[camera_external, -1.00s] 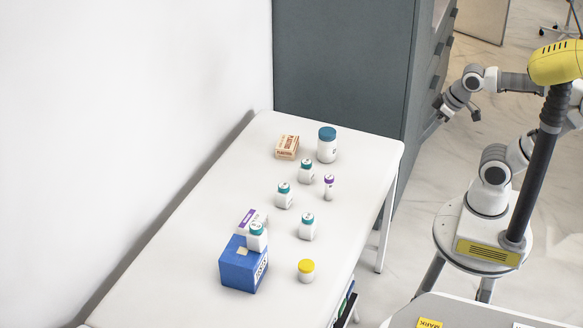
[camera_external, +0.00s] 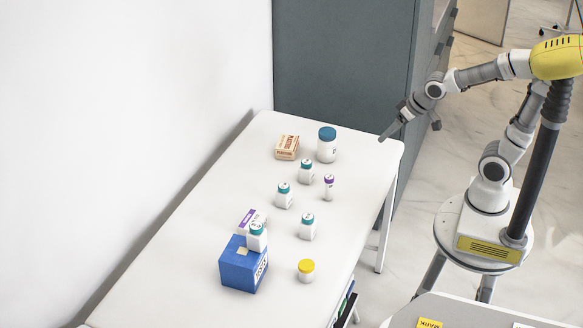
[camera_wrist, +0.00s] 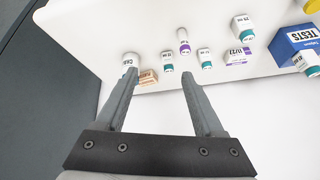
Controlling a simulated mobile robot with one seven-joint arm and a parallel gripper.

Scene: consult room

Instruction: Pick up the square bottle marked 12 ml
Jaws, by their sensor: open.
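Several square white bottles with teal caps stand on the white table; I cannot make out which is marked 12 ml. One (camera_external: 306,174) is near the small carton and also shows in the wrist view (camera_wrist: 167,57). A second (camera_external: 284,199) shows in the wrist view (camera_wrist: 205,54). A third (camera_external: 307,231) stands nearer the front and shows in the wrist view (camera_wrist: 242,23). A fourth (camera_external: 257,242) stands on the blue box. My gripper (camera_external: 383,138) is open and empty at the table's far right corner; its spread fingers show in the wrist view (camera_wrist: 160,76).
A large round teal-capped bottle (camera_external: 327,148) and a carton (camera_external: 287,148) stand at the back. A purple-capped vial (camera_external: 329,189), yellow-capped jar (camera_external: 306,273), blue box (camera_external: 240,270) and white-purple box (camera_external: 246,217) share the table (camera_external: 200,220). A grey cabinet (camera_external: 340,70) stands behind.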

